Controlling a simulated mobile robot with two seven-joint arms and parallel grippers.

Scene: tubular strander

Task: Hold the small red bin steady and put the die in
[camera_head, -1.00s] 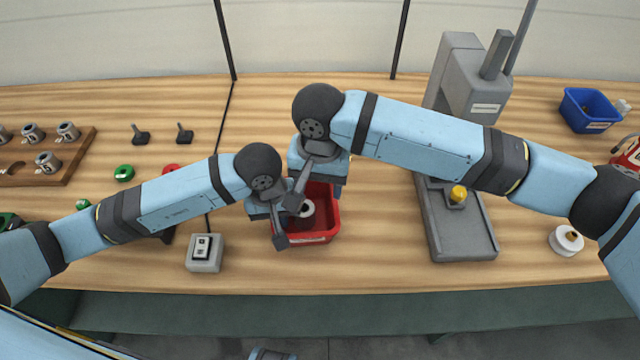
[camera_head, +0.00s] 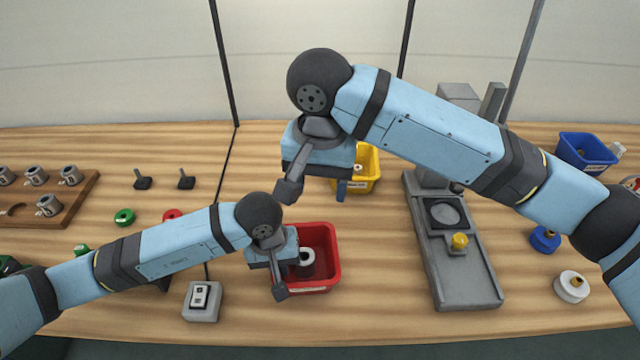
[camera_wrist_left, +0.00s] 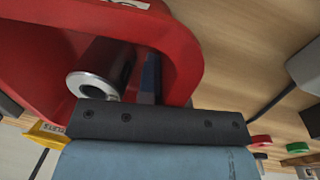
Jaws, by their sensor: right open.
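The small red bin (camera_head: 331,268) stands on the bench in the head view, and its red wall (camera_wrist_left: 183,55) fills much of the left wrist view. The die, a dark cylinder with a pale ring-shaped end (camera_head: 305,257), is inside the bin; its silver end face (camera_wrist_left: 95,85) shows in the left wrist view. My left gripper (camera_head: 282,275) is at the bin's left wall and is shut on it, one finger showing inside the bin; the other is partly hidden. My right gripper (camera_head: 315,188) is open and empty, raised above and behind the bin, apart from it.
A yellow bin (camera_head: 368,168) is partly hidden behind my right gripper. A grey press (camera_head: 450,250) stands to the right and a grey switch box (camera_head: 202,302) to the left. A wooden rack (camera_head: 50,215) is at far left, a blue bin (camera_head: 584,153) at far right.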

